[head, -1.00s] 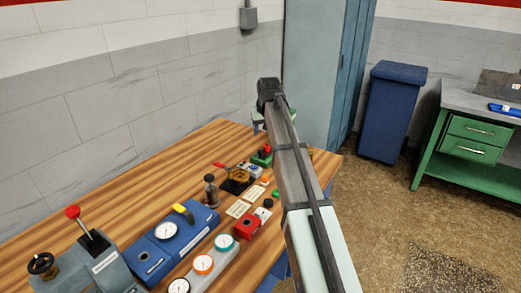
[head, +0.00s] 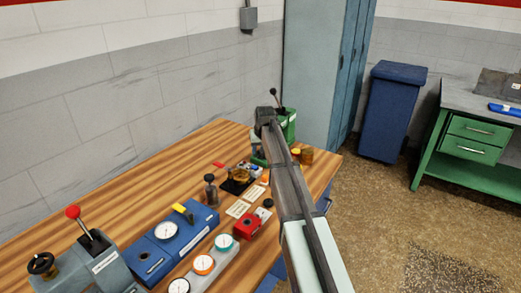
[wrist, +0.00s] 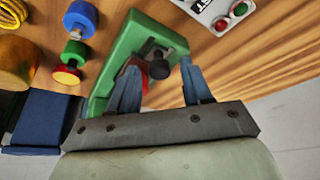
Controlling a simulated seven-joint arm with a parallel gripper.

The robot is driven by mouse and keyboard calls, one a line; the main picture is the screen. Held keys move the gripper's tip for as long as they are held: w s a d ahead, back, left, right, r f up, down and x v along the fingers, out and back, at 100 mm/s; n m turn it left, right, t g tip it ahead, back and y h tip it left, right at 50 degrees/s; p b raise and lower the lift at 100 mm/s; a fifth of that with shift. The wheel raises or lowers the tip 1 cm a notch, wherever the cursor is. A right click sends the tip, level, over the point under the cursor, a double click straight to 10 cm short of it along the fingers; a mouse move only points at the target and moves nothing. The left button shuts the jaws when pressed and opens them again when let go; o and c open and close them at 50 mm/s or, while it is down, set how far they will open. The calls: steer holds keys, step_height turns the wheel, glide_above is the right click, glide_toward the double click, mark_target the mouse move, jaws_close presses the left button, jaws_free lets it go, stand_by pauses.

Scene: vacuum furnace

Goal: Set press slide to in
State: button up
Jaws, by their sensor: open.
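A green device (head: 289,124) with a black ball-topped lever (head: 273,92) stands at the far end of the bench, partly behind my arm; it appears to be the press. In the wrist view its green body (wrist: 118,52) lies below my gripper, with a dark slot and a black round knob (wrist: 159,69). My gripper (wrist: 160,64) is open, one finger on each side of the knob. Whether the fingers touch it cannot be told. A red part shows beside the left finger. In the head view my fingers are hidden behind the arm.
Small coloured parts (wrist: 75,50) and a brass-coloured cylinder (wrist: 18,62) lie left of the green body. A grey panel with red and green buttons (wrist: 222,12) is at the upper right. Gauges (head: 204,264) and a blue box (head: 170,240) stand nearer on the wooden bench (head: 100,210).

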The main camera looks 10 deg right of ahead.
steer(key=shift+f, duration=0.1)
steer(key=shift+c, duration=0.2)
jaws_close()
stand_by(0.5)
